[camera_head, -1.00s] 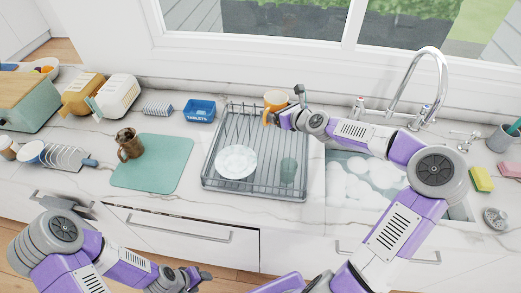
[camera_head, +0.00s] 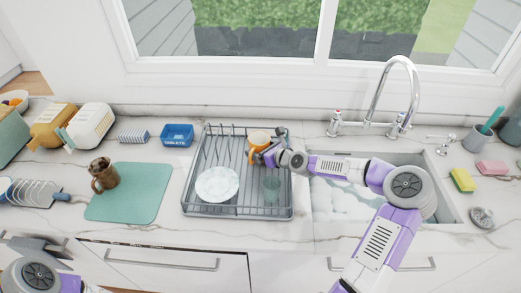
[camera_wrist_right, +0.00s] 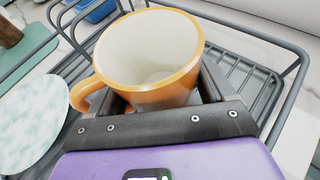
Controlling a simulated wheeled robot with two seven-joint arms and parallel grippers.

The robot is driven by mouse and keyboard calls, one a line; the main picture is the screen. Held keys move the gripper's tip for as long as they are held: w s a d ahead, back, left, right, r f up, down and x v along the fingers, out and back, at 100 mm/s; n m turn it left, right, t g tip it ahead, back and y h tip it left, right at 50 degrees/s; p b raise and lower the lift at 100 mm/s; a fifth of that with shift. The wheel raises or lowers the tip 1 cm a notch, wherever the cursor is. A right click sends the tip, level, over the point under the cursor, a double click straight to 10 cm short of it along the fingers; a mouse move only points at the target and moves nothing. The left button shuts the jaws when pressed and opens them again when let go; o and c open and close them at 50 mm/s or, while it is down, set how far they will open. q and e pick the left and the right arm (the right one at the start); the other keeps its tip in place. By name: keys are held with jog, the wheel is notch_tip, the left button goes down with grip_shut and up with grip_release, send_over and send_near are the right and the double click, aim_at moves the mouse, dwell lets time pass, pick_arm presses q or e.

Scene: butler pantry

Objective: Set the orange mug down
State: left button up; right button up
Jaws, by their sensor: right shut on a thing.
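The orange mug (camera_head: 258,138), white inside, is at the back right of the grey wire dish rack (camera_head: 240,213). My right gripper (camera_head: 270,154) is shut on it, reaching in from the right. In the right wrist view the mug (camera_wrist_right: 150,58) is mouth up, between the dark fingers (camera_wrist_right: 165,98), with its handle to the left. I cannot tell whether its base touches the rack.
A brown mug (camera_head: 104,174) stands on the green mat (camera_head: 135,205) left of the rack. A blue tablets box (camera_head: 177,134) is behind. The sink (camera_head: 340,198) with suds and the tall faucet (camera_head: 402,95) are to the right. The mat's right part is bare.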

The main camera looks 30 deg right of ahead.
jog(key=shift+f, duration=0.1)
jog(key=o, duration=1.1)
jog(key=shift+o, duration=0.2)
jog(key=shift+s+d+r, duration=0.1)
jog(key=shift+s+r, duration=0.1)
jog(key=shift+r, duration=0.05)
jog(key=p+v, duration=0.3)
jog(key=v, duration=0.8)
jog(key=shift+s+r, duration=0.2)
jog(key=shift+s, duration=0.1)
